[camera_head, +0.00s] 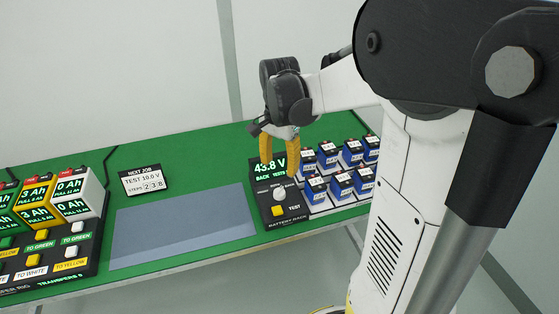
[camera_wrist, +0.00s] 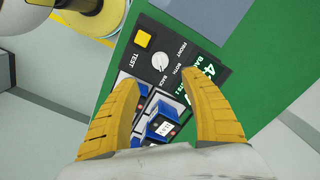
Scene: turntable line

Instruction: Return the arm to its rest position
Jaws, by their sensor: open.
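My gripper (camera_head: 279,147) has yellow fingers and points down above the back of the battery rack's black panel (camera_head: 264,211). In the wrist view its two fingers (camera_wrist: 165,110) stand apart with nothing between them, so it is open. The panel has a display reading 43.8 V, a white knob (camera_head: 279,194) and a yellow TEST button (camera_head: 278,211). The knob (camera_wrist: 159,61) and the yellow button (camera_wrist: 143,38) also show in the wrist view, below the gripper. My arm reaches in from the right and stays bent over the table.
Several blue batteries (camera_head: 341,184) stand in the rack right of the panel. A grey-blue mat (camera_head: 183,228) lies bare on the green table (camera_head: 226,150). A NEXT JOB card (camera_head: 144,180) stands behind it. A transfer rig (camera_head: 50,255) with coloured buttons and displays is at the left.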

